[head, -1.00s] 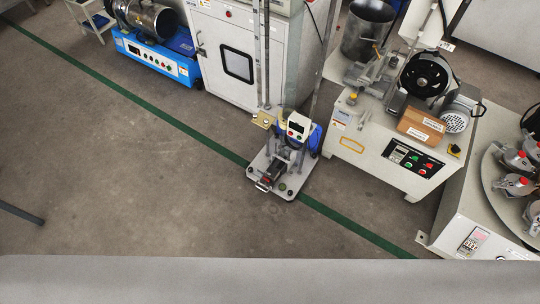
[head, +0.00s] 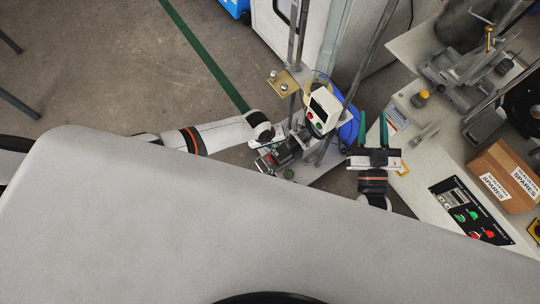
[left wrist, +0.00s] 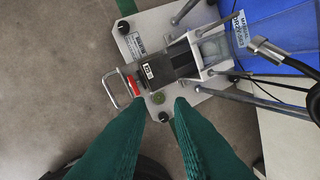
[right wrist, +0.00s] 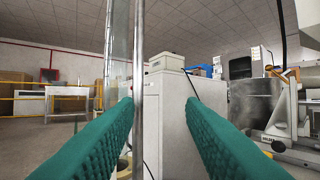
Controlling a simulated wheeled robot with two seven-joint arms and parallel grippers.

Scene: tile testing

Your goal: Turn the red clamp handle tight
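A small testing device stands on a pale base plate (left wrist: 163,24), with a dark motor-like block (left wrist: 170,66) and a metal loop handle (left wrist: 113,90) at its end. A small red part (left wrist: 132,86), probably the red clamp handle, sits between block and loop in the left wrist view. My left gripper (left wrist: 157,103) is open, its green fingers apart and pointing toward the red part, with nothing between them. In the head view the left arm's end (head: 262,130) is beside the device and its fingers are not clear. My right gripper (head: 373,116) is open and empty, right of the device.
The device's control box (head: 321,110) and upright metal posts rise behind the plate. A blue item (head: 348,127) is close by. A white machine with a control panel (head: 469,212) and a cardboard box (head: 503,176) stands at right. Floor at left is clear.

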